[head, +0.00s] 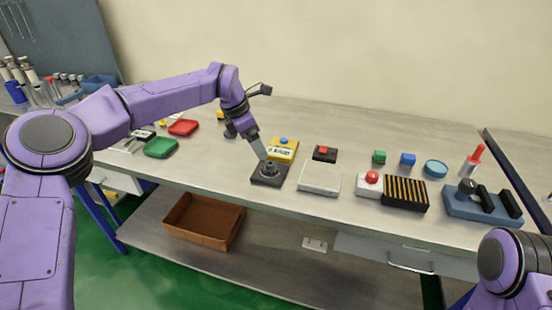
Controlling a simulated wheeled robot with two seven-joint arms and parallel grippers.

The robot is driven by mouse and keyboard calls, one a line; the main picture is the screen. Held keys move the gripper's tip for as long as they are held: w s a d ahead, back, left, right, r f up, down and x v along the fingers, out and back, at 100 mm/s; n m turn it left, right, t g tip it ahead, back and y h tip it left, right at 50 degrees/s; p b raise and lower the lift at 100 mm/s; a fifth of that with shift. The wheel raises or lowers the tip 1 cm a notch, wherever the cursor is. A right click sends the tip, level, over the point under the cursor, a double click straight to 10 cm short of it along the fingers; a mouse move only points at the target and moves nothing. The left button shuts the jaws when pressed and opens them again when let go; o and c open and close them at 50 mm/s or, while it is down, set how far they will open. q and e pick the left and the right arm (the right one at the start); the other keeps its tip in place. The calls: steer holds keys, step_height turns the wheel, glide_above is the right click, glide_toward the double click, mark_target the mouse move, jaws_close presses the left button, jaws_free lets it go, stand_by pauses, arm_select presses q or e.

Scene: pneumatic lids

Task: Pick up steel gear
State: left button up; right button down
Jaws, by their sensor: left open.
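The steel gear (268,170) is a small grey part on a dark square base (267,180) near the front edge of the bench. My left gripper (262,153) points down right over the gear, its fingertips close above or at it. The jaws are open. I cannot tell whether the fingers touch the gear, as the view is small. My right gripper is out of view; only part of my right arm shows at the lower right.
A yellow box (284,148) stands just behind the base, and a white tray (320,178) sits to its right. A black slotted block (392,193), a red button (371,178) and a blue fixture (470,206) lie further right. Green (161,148) and red (184,127) trays lie left.

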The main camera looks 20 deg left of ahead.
mark_target(270, 163)
arm_select(q)
steer(key=p+x, duration=0.1)
steer(key=x, duration=0.2)
steer(key=p+x, duration=0.1)
steer(key=x, duration=0.1)
steer(key=p+x, duration=0.1)
steer(key=x, duration=0.2)
steer(key=shift+w+d+f, duration=0.1)
steer(key=shift+w+f, duration=0.1)
steer(key=shift+w, duration=0.3)
steer(key=shift+d+f, duration=0.1)
steer(key=shift+f, duration=0.35)
steer(key=shift+w, duration=0.1)
steer(key=c, duration=1.4)
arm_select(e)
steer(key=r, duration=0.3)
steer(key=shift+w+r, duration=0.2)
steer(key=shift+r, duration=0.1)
